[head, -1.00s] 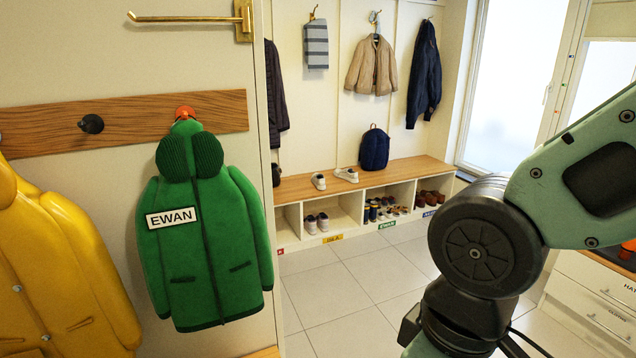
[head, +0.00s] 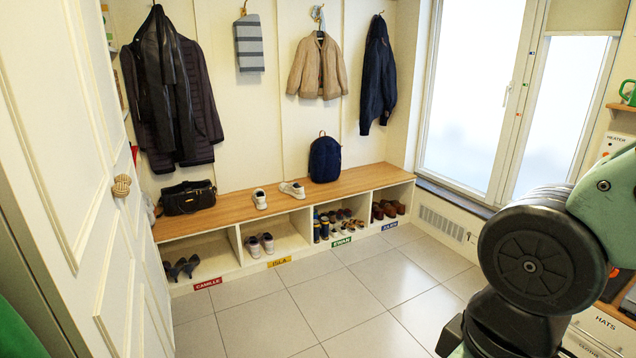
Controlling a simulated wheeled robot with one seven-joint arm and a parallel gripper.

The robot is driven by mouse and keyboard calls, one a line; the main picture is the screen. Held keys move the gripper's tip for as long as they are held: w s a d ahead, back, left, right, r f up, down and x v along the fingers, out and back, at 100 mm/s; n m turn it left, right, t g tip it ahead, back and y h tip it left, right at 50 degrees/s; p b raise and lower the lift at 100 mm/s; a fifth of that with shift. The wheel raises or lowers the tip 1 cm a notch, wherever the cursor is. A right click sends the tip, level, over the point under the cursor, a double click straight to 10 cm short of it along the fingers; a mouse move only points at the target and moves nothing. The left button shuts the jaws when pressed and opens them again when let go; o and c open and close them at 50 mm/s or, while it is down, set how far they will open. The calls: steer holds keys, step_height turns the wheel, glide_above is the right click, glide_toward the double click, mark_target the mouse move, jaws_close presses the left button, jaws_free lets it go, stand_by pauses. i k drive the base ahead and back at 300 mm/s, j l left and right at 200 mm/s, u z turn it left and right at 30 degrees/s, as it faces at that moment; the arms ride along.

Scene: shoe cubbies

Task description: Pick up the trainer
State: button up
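A pair of pale trainers sits on the wooden bench top: one white trainer (head: 260,199) stands upright left of centre, and the other trainer (head: 292,189) lies to its right, seemingly tipped. Another pale pair of shoes (head: 260,244) is in the cubby labelled ISLA. My arm shows at the right edge, well in front of the bench. My gripper is not in view, so its state is hidden.
The bench (head: 225,210) has cubbies labelled CAMILLE, ISLA, EWAN and JULES. A black handbag (head: 188,197) and navy backpack (head: 325,158) stand on it; coats hang above. A white door (head: 75,150) is close at left. The tiled floor (head: 300,308) is clear. Drawers stand at right.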

mark_target(260, 196)
steer(key=i+l+u, duration=0.1)
steer(key=i, duration=0.4)
steer(key=i+l+u, duration=0.1)
steer(key=i+l, duration=0.15)
steer(key=i, duration=0.25)
steer(key=i+l+u, duration=0.1)
steer(key=i, duration=0.35)
steer(key=i+u, duration=0.25)
steer(key=i, duration=0.3)
steer(key=i+u, duration=0.25)
steer(key=i, duration=0.25)
steer(key=i+l+u, duration=0.2)
steer(key=i, duration=0.35)
steer(key=i+l+u, duration=0.25)
steer(key=i, duration=0.25)
steer(key=i+l+u, duration=0.25)
steer(key=i, duration=0.25)
